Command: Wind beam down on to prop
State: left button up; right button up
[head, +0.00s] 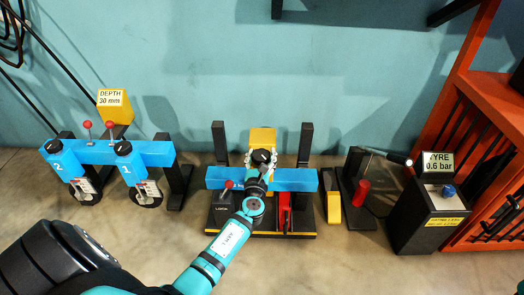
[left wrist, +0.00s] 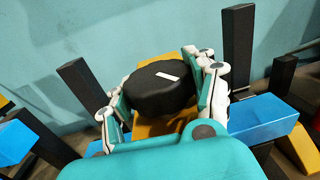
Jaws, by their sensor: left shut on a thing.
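A blue beam (head: 296,180) lies level across a black stand with two upright posts; its right end also shows in the left wrist view (left wrist: 265,118). A black knob (left wrist: 160,88) with a white mark sits above the middle of the beam, in front of a yellow part. My left gripper (head: 262,160) is shut around this knob, with its fingers on both sides in the left wrist view (left wrist: 162,98). I cannot tell for sure which part is the prop; a red upright piece (head: 285,208) stands below the beam. My arm hides the beam's middle. My right gripper is out of view.
A red-knobbed lever (head: 229,184) stands on the stand's left, close to my arm. A second blue beam (head: 95,152) with two wheeled units is at left. A yellow block (head: 333,209), a red-handled piece (head: 361,190) and a tyre gauge box (head: 432,212) stand at right.

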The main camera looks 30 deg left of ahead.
pick_arm(q)
jog(key=shift+a+f+n+g+y, duration=0.1)
jog(key=shift+n+g+y, duration=1.8)
jog(key=shift+y, duration=0.7)
jog(key=shift+s, duration=0.1)
jog(key=o, duration=1.2)
jog(key=shift+s, duration=0.1)
jog(key=v, duration=1.2)
